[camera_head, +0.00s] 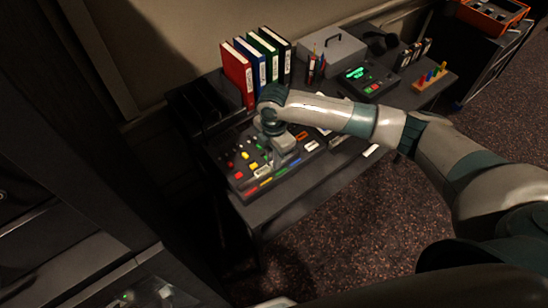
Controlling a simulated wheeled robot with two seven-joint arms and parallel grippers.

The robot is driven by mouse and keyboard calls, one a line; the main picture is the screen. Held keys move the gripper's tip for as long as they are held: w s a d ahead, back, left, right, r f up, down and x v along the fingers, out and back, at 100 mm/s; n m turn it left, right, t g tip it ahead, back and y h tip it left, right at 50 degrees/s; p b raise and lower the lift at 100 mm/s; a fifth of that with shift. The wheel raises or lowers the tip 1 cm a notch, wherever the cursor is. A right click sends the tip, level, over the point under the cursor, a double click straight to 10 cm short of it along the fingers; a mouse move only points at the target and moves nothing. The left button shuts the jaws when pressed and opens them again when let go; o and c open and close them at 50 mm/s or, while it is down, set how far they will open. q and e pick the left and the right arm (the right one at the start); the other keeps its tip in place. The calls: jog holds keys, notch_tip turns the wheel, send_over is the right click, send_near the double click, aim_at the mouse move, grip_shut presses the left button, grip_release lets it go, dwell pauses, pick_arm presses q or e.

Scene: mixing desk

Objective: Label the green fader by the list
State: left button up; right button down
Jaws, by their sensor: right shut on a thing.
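The mixing desk (237,176) is a dark panel on the table, with small red, yellow and white caps on it. A row of coloured strips, red, orange, blue and green among them, runs along its front edge. A green piece (267,156) shows beside my right gripper (266,172). My right arm reaches in from the right, and the gripper points down over the front middle of the desk. It is shut on a small pale label, mostly hidden by the fingers. A white sheet (323,129), partly behind my arm, may be the list; its writing is unreadable. My left gripper is out of view.
Red, blue, green and black binders (238,72) stand at the back. A grey box (332,48), a pen holder (316,68), a device with a green display (369,79) and a rack of coloured pegs (430,77) stand to the right. A white card (372,150) lies near the front edge.

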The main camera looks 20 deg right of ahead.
jog(key=c, duration=1.6)
grip_release()
jog(key=shift+r, duration=0.1)
jog(key=shift+r+b, duration=2.1)
jog(key=shift+r, duration=6.5)
